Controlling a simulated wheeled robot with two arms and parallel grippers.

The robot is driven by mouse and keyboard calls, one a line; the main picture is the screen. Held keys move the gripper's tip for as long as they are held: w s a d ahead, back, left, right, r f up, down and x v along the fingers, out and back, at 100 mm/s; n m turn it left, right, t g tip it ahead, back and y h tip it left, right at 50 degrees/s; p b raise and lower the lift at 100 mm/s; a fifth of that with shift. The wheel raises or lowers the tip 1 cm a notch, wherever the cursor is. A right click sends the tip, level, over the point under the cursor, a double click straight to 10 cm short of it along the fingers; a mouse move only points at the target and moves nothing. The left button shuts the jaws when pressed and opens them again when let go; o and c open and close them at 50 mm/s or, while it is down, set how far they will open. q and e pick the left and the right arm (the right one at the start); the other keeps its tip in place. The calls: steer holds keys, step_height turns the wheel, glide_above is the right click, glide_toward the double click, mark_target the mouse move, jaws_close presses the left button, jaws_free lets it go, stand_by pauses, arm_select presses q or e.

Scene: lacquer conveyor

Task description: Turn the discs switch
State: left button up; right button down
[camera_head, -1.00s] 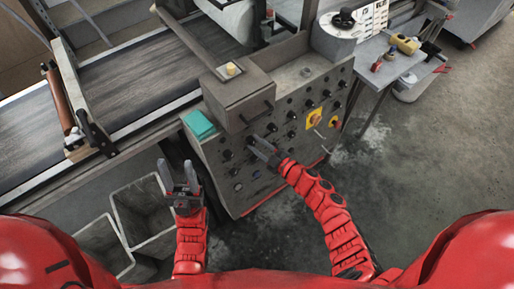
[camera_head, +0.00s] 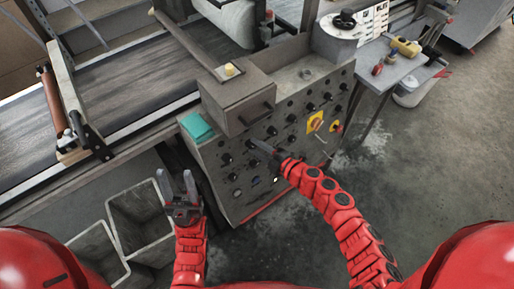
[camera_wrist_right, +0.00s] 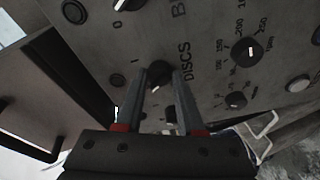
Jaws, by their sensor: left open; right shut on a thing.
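The discs switch (camera_wrist_right: 160,75) is a round black knob with a pale pointer mark, beside the printed word DISCS in the right wrist view. My right gripper (camera_wrist_right: 159,72) has its two fingers on either side of this knob and is shut on it. In the head view, my right gripper (camera_head: 257,147) reaches the front of the grey control panel (camera_head: 222,172), and its fingers hide the knob there. My left gripper (camera_head: 177,180) is open and empty, left of the panel and above the grey bins.
Other black knobs, such as one with a numbered scale (camera_wrist_right: 245,50), sit close around the switch. A yellow switch plate (camera_head: 315,121) is to the right. A box with a handle (camera_head: 238,98) juts out above. Grey bins (camera_head: 137,218) stand at lower left.

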steer(key=c, duration=0.5)
jaws_free()
steer(key=b+v, duration=0.2)
steer(key=v, duration=1.5)
steer(key=shift+s, duration=0.2)
